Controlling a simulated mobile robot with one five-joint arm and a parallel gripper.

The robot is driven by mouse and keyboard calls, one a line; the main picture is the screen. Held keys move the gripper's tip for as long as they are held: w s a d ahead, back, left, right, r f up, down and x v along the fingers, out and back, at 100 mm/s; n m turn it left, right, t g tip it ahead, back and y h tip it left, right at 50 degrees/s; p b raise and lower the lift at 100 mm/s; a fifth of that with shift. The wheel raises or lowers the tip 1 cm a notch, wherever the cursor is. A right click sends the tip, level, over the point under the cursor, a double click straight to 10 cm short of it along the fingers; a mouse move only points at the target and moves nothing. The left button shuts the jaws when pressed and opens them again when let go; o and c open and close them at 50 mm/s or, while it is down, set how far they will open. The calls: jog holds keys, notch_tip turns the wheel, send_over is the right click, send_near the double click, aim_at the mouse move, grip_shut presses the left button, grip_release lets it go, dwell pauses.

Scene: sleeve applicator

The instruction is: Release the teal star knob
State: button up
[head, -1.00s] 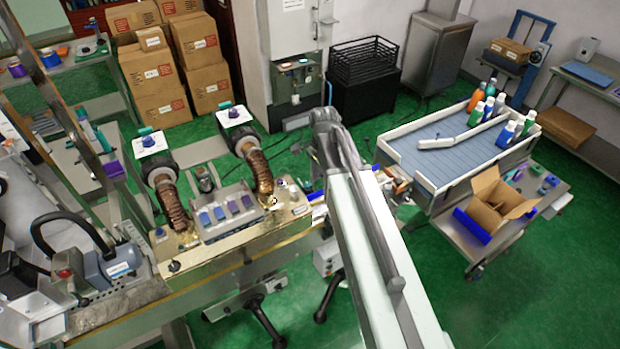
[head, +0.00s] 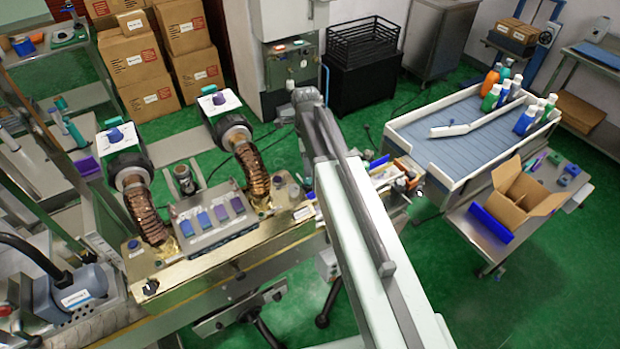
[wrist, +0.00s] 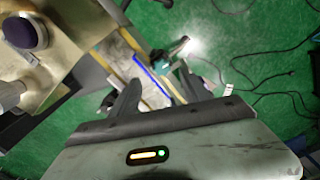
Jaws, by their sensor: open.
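In the wrist view my gripper (wrist: 159,77) has its two dark fingers apart, with nothing held between them. A teal part (wrist: 194,84) shows close behind the right fingertip; I cannot tell whether it is the star knob or whether the finger touches it. In the head view my arm reaches forward and hides my gripper. No teal star knob can be made out for sure there. The brass-topped applicator bench (head: 205,270) stands left of my arm, with two ribbed copper hoses (head: 148,212) rising to square heads.
A purple round knob (wrist: 24,30) on a brass surface lies at the wrist view's upper left. A blue-bedded conveyor table (head: 450,155) with bottles and a cart with an open carton (head: 520,190) stand right. Cables (wrist: 262,88) lie on the green floor.

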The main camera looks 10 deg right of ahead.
aim_at(309, 180)
jog(key=shift+d+f, duration=0.1)
jog(key=shift+d, duration=0.05)
jog(key=f+b, duration=0.7)
jog(key=b, duration=0.1)
jog(key=shift+d+f, duration=0.25)
jog(key=shift+f, duration=0.1)
jog(key=shift+r, duration=0.1)
